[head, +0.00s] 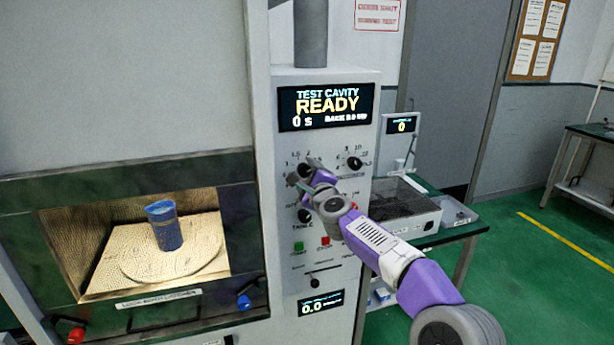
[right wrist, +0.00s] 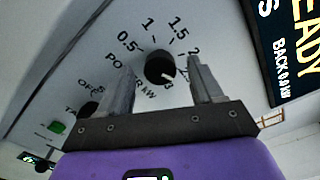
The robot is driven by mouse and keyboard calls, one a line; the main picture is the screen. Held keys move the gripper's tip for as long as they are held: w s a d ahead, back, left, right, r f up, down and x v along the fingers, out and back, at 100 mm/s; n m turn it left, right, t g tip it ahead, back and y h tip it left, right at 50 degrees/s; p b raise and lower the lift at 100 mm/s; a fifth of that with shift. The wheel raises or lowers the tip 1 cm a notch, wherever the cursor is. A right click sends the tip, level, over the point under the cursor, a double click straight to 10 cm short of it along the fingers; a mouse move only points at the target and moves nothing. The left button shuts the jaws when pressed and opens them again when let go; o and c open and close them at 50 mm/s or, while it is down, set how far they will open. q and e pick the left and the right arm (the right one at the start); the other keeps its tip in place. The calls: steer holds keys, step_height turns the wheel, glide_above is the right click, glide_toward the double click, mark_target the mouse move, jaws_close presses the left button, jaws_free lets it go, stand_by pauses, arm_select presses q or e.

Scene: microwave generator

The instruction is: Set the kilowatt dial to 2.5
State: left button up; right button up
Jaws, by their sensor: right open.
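The kilowatt dial (right wrist: 160,67) is a round black knob on the pale panel, labelled POWER kW, with marks from 0.5 up to 3. Its white pointer mark sits at the lower right, toward the 3 end; the exact value is hard to read. My right gripper (right wrist: 163,72) is open, with one finger on each side of the knob; I cannot tell whether either touches it. In the head view, my right gripper (head: 304,177) is at the panel's upper left knob and partly hides it. My left gripper is not in view.
The panel also has a display (head: 326,106) reading READY, a right-hand knob (head: 354,163), a TABLE knob (head: 305,215), a green button (head: 299,246) and a red button (head: 324,242). At left, the lit cavity holds a blue cup (head: 164,228) on a round turntable.

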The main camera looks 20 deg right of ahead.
steer(key=s+b, duration=0.2)
steer(key=s, duration=0.5)
steer(key=shift+d, duration=0.15)
steer(key=shift+w+f, duration=0.1)
steer(key=a+f+n+g+y, duration=0.1)
steer(key=a+f+n+g, duration=0.15)
steer(key=f, duration=0.95)
steer(key=a+f+n+g, duration=0.1)
steer(key=f+n+g, duration=0.15)
steer(key=f, duration=0.85)
steer(key=s+a+f+n+g, duration=0.1)
steer(key=s+f+n+g, duration=0.2)
steer(key=f, duration=0.6)
steer(key=s+a+f+n, duration=0.2)
steer(key=s+f, duration=0.2)
steer(key=f, duration=0.5)
steer(key=s+a+f+n+g+y, duration=0.25)
steer(key=s+f+n+g, duration=0.25)
steer(key=s+f, duration=0.8)
steer(key=s+a+f+n+g, duration=0.1)
steer(key=s+f+n+g, duration=0.1)
steer(key=s, duration=0.7)
steer(key=s+a+f+n+g, duration=0.1)
steer(key=s+f, duration=0.4)
steer(key=s, duration=0.5)
steer(key=shift+a+n+g+p, duration=0.35)
steer(key=shift+n+g, duration=0.45)
steer(key=shift+n, duration=0.4)
